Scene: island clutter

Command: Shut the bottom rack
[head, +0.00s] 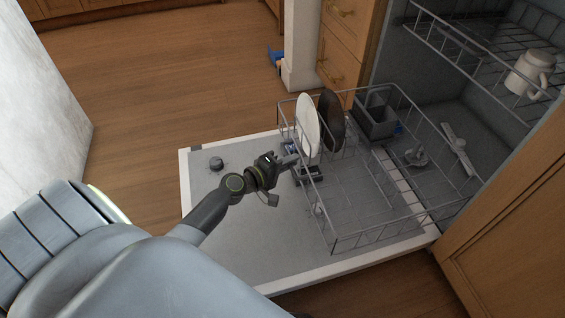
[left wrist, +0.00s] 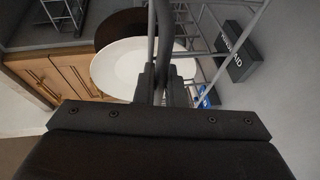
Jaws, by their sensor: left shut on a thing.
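The bottom rack (head: 372,212) is a grey wire basket, pulled part of the way out over the lowered dishwasher door (head: 232,262). It holds a white plate (head: 307,122), a dark plate (head: 331,120) and a grey cutlery basket (head: 376,118). My left gripper (head: 290,160) is at the rack's front side, low beside the white plate. In the left wrist view its fingers (left wrist: 160,85) are shut on a wire of the rack (left wrist: 165,40), with the white plate (left wrist: 125,68) just behind. My right gripper is not in view.
The upper rack (head: 480,55) holds a white mug (head: 530,72). A spray arm (head: 458,150) lies inside the tub. Wooden drawers (head: 347,45) stand at the back, and a wooden cabinet panel (head: 515,230) is at the right. Open wooden floor (head: 170,80) lies behind the door.

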